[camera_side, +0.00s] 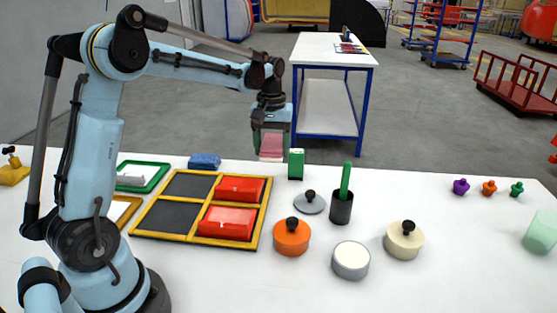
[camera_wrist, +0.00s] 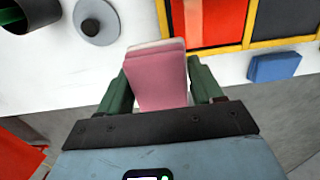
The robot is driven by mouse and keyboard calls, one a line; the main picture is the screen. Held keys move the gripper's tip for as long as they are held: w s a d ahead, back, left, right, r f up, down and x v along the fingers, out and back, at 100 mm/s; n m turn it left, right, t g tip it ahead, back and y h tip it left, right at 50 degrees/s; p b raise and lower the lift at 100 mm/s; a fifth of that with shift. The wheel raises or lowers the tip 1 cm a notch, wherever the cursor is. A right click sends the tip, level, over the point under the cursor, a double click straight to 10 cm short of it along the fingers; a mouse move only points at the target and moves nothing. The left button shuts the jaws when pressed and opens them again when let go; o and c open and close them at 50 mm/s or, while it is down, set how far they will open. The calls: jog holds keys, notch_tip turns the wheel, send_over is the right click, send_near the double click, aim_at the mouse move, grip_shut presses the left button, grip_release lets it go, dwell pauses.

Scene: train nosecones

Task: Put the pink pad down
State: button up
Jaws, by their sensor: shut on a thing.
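The pink pad (camera_wrist: 158,80) is a flat block with a paler end, held between the two green fingers of my gripper (camera_wrist: 160,88) in the wrist view. In the side view my gripper (camera_side: 271,145) points down at the far edge of the table, and the pink pad (camera_side: 271,146) shows between its fingers. The pad is raised above the table in the side view. My gripper is shut on it. The pad's underside is hidden.
A yellow-framed tray (camera_side: 150,234) holds two red blocks, with two dark compartments empty. Nearby are a blue block (camera_side: 204,161), a green box (camera_side: 296,164), a grey lid (camera_side: 310,202), a dark cup (camera_side: 341,208) and an orange pot (camera_side: 291,238). The table's right side has free room.

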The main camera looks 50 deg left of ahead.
send_over(250, 172)
notch_tip(250, 172, down, 7)
jog(key=shift+f, duration=2)
jog(key=shift+f, duration=0.1)
jog(key=o, duration=1.2)
